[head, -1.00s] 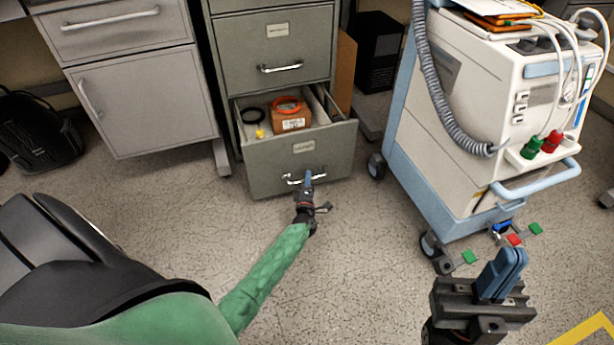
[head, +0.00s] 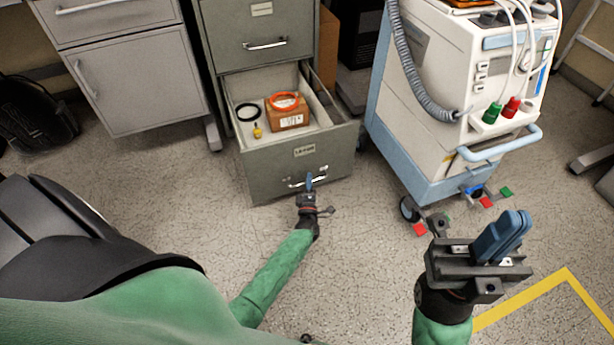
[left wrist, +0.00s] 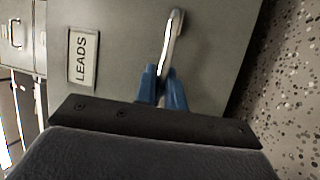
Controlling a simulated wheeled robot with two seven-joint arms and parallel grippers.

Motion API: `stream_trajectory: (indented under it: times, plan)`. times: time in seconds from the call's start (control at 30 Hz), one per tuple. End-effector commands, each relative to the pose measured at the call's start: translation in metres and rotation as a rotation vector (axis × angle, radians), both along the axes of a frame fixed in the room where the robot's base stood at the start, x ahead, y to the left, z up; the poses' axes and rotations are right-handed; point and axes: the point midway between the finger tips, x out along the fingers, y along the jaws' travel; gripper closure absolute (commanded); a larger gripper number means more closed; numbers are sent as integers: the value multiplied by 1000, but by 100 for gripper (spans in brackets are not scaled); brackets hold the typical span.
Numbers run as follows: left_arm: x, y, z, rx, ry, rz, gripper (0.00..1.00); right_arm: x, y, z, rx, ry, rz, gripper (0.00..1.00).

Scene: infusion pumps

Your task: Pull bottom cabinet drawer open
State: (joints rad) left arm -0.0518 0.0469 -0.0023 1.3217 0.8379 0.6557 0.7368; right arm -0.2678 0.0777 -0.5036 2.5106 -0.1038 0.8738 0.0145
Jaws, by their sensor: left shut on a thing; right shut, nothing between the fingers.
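The bottom drawer (head: 270,168) of the grey-green filing cabinet stands pulled out, and its inside shows from above. My left gripper (head: 309,183) is shut on the drawer's silver handle (head: 295,184). In the left wrist view the blue fingertips (left wrist: 163,88) close around the handle (left wrist: 174,35), beside a label reading LEADS (left wrist: 82,58). Inside the drawer lie a brown box (head: 288,118) with an orange ring (head: 285,101) on it, a black ring (head: 248,112) and a small yellow item (head: 257,131). My right gripper (head: 502,236) is shut and empty, away from the cabinet.
A white and blue medical cart (head: 455,100) on wheels stands right of the drawer. A grey cabinet (head: 130,75) stands at the left, with a black bag (head: 35,125) beside it. Speckled floor in front of the drawer is clear.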

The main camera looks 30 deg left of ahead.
Motion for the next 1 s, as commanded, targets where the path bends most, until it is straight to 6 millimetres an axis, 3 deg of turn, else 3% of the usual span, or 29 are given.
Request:
stream_trajectory:
  times: [0.53,0.57,0.67,1.0]
  plan:
    - [-3,-5,-1,0,1,-2,100,0,0,4,-1,-12,2,100]
    - [-3,-5,-1,0,1,-2,85,0,0,4,-1,-12,2,100]
    - [-3,-5,-1,0,1,-1,67,1,0,4,-1,-14,2,100]
    - [-3,-4,4,0,0,0,67,1,0,6,-1,-12,2,100]
